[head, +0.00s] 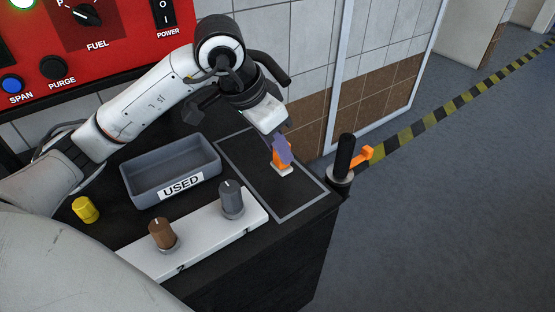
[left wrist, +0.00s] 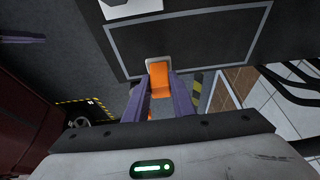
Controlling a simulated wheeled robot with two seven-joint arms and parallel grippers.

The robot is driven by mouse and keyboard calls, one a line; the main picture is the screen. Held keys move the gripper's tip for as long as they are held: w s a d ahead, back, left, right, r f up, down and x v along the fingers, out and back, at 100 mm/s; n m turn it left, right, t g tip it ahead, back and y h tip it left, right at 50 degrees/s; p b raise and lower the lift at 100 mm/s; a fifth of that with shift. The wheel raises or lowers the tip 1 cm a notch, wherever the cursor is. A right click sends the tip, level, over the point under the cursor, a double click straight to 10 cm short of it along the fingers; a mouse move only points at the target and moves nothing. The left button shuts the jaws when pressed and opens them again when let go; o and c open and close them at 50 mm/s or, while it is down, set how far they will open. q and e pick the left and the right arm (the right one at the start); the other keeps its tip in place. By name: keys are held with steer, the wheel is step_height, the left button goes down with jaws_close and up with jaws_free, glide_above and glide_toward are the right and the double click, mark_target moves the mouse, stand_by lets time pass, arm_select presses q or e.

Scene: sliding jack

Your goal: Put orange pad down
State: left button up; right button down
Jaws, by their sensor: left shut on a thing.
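An orange pad (head: 281,162) with a pale end is held between the purple fingers of my left gripper (head: 283,148). In the head view it is over the dark rectangle outlined in grey (head: 243,165), near its right side. I cannot tell whether its pale end touches the surface. In the left wrist view the orange pad (left wrist: 160,76) sits between the two fingertips (left wrist: 160,83), close to the grey outline's edge. My right gripper is not in view.
A grey tray labelled USED (head: 170,172) stands left of the outlined area. A white strip with brown (head: 162,235) and grey (head: 231,200) knobs is in front. A yellow piece (head: 85,210) lies left. A black post (head: 343,160) with an orange lever stands at the right corner.

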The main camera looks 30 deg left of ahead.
mark_target(276, 159)
arm_select(q)
steer(key=shift+f, duration=1.95)
steer(key=shift+f+b, duration=0.25)
steer(key=shift+b, duration=0.15)
steer(key=o, duration=1)
steer(key=shift+r, duration=0.1)
steer(key=p+v, duration=0.1)
steer(key=v, duration=1.1)
steer(key=shift+r, duration=0.2)
